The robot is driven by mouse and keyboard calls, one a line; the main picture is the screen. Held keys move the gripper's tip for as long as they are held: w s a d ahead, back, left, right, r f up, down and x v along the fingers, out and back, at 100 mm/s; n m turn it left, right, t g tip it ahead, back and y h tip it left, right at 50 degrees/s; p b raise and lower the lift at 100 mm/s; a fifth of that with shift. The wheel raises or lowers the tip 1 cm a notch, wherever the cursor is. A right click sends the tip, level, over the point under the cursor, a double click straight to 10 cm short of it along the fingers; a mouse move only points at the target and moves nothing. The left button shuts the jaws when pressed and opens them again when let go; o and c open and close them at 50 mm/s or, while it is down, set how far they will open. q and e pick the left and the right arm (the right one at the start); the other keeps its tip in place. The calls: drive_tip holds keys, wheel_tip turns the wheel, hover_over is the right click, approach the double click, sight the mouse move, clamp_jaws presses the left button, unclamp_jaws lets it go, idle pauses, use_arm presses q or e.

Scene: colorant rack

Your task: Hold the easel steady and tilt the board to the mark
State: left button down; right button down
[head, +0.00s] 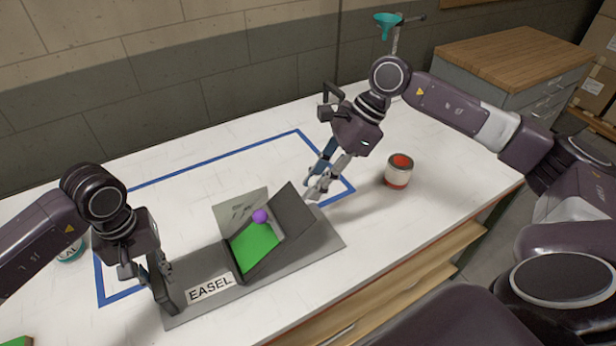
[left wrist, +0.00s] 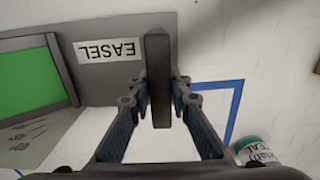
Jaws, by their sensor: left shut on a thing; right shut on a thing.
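The grey easel (head: 205,268), labelled "EASEL", lies along the table's front. A board with a green face (head: 255,246) stands tilted on it, with a purple ball (head: 260,216) at its upper edge. A pale panel with grey markings (head: 236,211) stands behind, and a dark grey plate (head: 297,212) rises at the right. My left gripper (head: 163,272) is shut on the easel's upright dark bar, which shows between its fingers in the left wrist view (left wrist: 158,80). My right gripper (head: 316,190) is shut beside the dark plate, apparently on the board; its grip is largely hidden.
Blue tape (head: 215,163) outlines an area on the white table (head: 400,232). An open can with red contents (head: 399,170) stands right of the right gripper. A labelled teal can (head: 70,252) is partly hidden behind my left arm. A teal funnel (head: 386,22) hangs at the back.

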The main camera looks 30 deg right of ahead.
drive_tip(key=shift+s+d+f+y, duration=0.1)
drive_tip(key=shift+d+f+y, duration=0.1)
drive_tip(key=shift+d+f, duration=0.35)
drive_tip(key=shift+s+d+f+y, duration=0.1)
drive_tip(key=shift+d+f+y, duration=0.15)
drive_tip(key=shift+f, duration=0.45)
drive_tip(key=shift+d, duration=0.1)
drive_tip(key=c, duration=1.7)
unclamp_jaws()
drive_tip(key=shift+w, duration=0.1)
drive_tip(key=shift+r, duration=0.1)
drive_tip(key=v, duration=1.2)
